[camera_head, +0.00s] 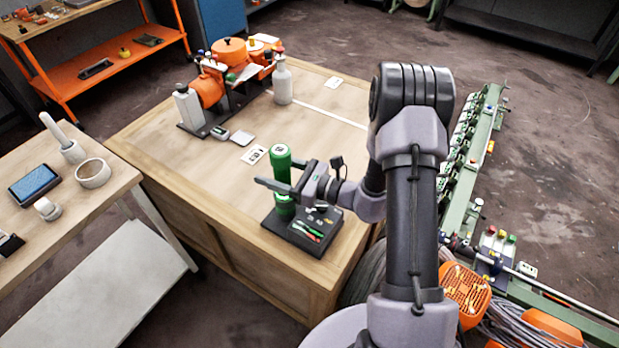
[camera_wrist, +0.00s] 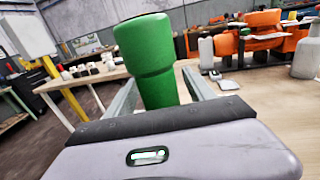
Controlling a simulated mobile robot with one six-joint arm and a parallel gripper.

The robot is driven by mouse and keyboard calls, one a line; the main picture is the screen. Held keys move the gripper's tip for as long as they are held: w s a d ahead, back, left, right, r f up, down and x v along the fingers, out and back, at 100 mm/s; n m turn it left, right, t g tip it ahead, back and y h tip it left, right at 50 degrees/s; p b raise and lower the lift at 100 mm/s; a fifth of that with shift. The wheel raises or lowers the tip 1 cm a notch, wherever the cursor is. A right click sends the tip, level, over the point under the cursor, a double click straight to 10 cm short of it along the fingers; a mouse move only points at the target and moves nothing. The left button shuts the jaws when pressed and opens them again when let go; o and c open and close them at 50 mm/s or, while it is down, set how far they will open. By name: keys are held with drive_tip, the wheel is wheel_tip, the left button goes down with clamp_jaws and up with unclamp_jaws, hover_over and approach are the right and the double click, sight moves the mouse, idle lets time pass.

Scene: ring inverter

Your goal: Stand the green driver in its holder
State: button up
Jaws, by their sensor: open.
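The green driver (camera_head: 281,160) stands about upright at the back left of the dark holder block (camera_head: 330,226). Its lower end shows below my finger, over the block; I cannot see how its tip sits there. My gripper (camera_head: 279,176) reaches in from the right at the driver's mid-height, with a finger on either side of it. In the wrist view the green handle (camera_wrist: 147,55) rises between the two spread fingers (camera_wrist: 158,92). My gripper is open around the driver; whether either finger touches it I cannot tell.
The holder is near the front edge of the wooden bench (camera_head: 190,160). An orange machine (camera_head: 208,88) and a grey bottle (camera_head: 282,82) stand at the back. A small card (camera_head: 254,153) lies behind the driver. The bench's left middle is clear. Another table (camera_head: 80,205) stands left.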

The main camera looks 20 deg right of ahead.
drive_tip(key=p+v, duration=0.4)
drive_tip(key=v, duration=1.3)
drive_tip(key=s+a+r+n+g+h, duration=0.1)
drive_tip(key=s+a+r+n+g, duration=0.5)
drive_tip(key=a+r+n+g, duration=0.6)
drive_tip(key=s+a+r+n+t+h, duration=0.2)
drive_tip(key=s+r+n+t+h, duration=0.3)
drive_tip(key=s+r+n+h, duration=0.3)
drive_tip(key=r+n+h, duration=0.1)
drive_tip(key=r+n, duration=0.1)
drive_tip(key=shift+s+n+h, duration=0.3)
drive_tip(key=shift+s+h, duration=0.1)
drive_tip(key=shift+a, duration=0.1)
